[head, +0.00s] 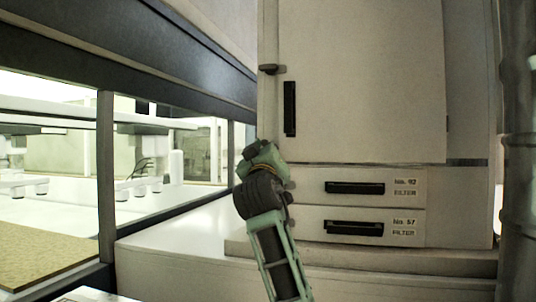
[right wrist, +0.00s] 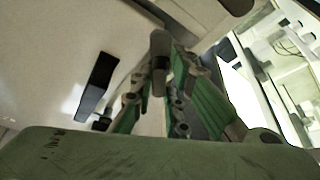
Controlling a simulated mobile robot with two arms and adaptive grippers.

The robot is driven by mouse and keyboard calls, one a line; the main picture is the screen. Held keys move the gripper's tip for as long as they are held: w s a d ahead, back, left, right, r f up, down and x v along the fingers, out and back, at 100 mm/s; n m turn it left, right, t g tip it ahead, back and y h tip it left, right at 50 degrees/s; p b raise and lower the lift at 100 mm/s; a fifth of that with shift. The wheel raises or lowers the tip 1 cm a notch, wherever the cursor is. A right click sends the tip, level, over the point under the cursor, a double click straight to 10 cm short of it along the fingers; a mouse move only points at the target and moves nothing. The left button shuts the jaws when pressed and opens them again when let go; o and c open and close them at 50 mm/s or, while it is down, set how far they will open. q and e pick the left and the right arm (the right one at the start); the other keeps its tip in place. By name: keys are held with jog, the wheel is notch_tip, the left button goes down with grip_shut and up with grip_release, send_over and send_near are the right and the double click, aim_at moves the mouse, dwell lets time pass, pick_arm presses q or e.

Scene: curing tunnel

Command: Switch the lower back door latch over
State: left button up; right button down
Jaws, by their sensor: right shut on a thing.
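The pale cabinet door (head: 370,80) is closed flat against its cabinet, with a black vertical handle (head: 290,108) near its left edge. The upper latch (head: 270,69) is a small dark lever lying roughly level across that edge. My right gripper (head: 262,160) is at the lower left edge of the door and covers most of the lower latch there. In the right wrist view, the lower latch (right wrist: 159,62) is a grey rounded lever between the green fingers, which are shut on it. The handle also shows there (right wrist: 96,84). My left gripper is out of view.
Two drawers, labelled No. 92 (head: 400,184) and No. 57 (head: 400,224), sit below the door. A glazed tunnel with a dark frame (head: 106,170) runs along the left. A dark ribbed column (head: 518,150) stands at the right edge.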

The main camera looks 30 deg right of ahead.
jog(key=shift+m+g+h+b, duration=0.4)
jog(key=shift+m+h+b, duration=0.55)
jog(key=shift+m, duration=1.05)
jog(key=shift+w+f+m+g+h+b, duration=0.1)
jog(key=shift+m+g+h+b, duration=0.65)
jog(key=shift+m, duration=1.25)
dwell(1.5)
jog(key=c, duration=1.8)
grip_release()
jog(key=shift+a, duration=0.1)
jog(key=shift+o, duration=0.2)
jog(key=v, duration=1.2)
